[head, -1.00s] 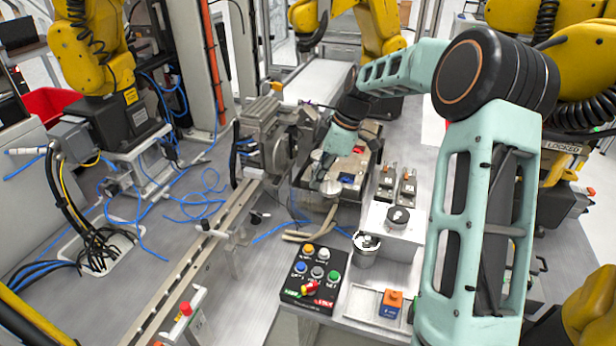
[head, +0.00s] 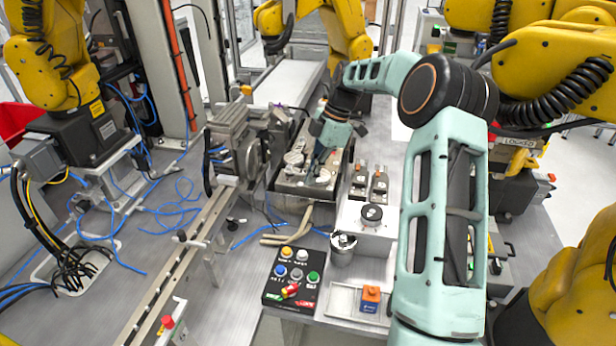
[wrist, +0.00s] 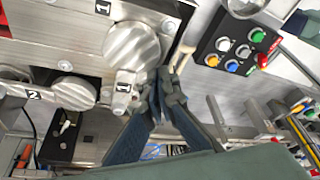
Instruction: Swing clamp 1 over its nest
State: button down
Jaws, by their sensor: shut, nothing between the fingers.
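The fixture (head: 290,188) sits on the bench; in the wrist view its pale metal top (wrist: 55,25) fills the upper left. A silver round disc (wrist: 130,45) lies next to an upper tag "1". Just below the disc is a small light metal piece tagged "1" (wrist: 122,88), which looks like clamp 1. A second disc (wrist: 75,92) is near tag "2" (wrist: 34,95). My gripper (wrist: 166,88) is shut and empty, its fingertips close to the right side of the tagged piece; contact cannot be told. In the head view my gripper (head: 318,162) is over the fixture and hides part of it.
A button box (head: 292,277) stands at the bench front, also in the wrist view (wrist: 238,45). A metal cup (head: 343,248), a white block with a black knob (head: 372,214) and two toggle clamps (head: 369,181) stand right of the fixture. A grey machine unit (head: 235,145) stands left.

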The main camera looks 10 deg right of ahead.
jog(key=shift+w+d, duration=0.2)
jog(key=shift+d, duration=0.2)
dwell(0.3)
jog(key=shift+a, duration=0.1)
